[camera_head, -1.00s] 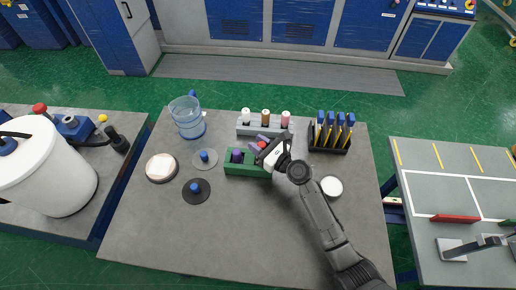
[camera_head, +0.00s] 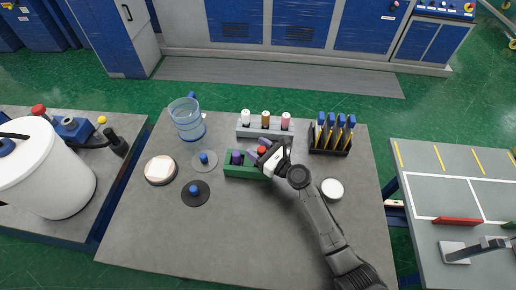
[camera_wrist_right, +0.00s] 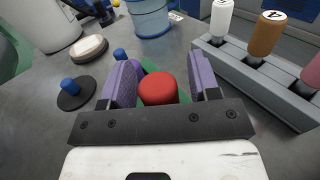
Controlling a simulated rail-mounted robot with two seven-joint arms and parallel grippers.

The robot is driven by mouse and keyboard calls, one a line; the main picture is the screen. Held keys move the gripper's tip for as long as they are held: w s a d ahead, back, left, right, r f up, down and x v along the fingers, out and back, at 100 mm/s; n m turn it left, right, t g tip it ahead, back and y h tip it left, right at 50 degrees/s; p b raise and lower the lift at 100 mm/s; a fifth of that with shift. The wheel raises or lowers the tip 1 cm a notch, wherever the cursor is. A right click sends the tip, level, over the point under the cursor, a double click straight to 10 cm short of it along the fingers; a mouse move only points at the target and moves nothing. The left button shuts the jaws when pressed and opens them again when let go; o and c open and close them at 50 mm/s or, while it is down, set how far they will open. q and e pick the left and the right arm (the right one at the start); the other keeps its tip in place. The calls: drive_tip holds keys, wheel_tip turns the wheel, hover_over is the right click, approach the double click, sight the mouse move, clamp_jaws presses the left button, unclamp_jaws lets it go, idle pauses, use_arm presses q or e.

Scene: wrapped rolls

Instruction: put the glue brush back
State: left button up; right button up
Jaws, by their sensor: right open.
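My right gripper (camera_head: 262,149) is over the right part of the green block (camera_head: 232,170). In the right wrist view its two purple-padded fingers (camera_wrist_right: 162,82) are apart, one on each side of a red round-topped piece (camera_wrist_right: 157,88). Whether the pads touch it is unclear. The red top also shows in the head view (camera_head: 262,150); its lower part is hidden. Several blue-topped, yellow-marked tools (camera_head: 336,125) stand upright in a black rack (camera_head: 330,149). I cannot tell for sure which object is the glue brush. My left gripper is out of view.
A grey rack (camera_head: 276,133) with white, brown and pink bottles stands behind the green block. A clear blue jug (camera_head: 188,119), two blue-knobbed discs (camera_head: 195,193) and a white-topped round dish (camera_head: 160,170) are at left. A white round piece (camera_head: 332,188) lies right. The table's front is clear.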

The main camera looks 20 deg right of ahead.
drive_tip(key=v, duration=1.2)
drive_tip(key=shift+r+p, duration=0.15)
drive_tip(key=shift+p, duration=0.25)
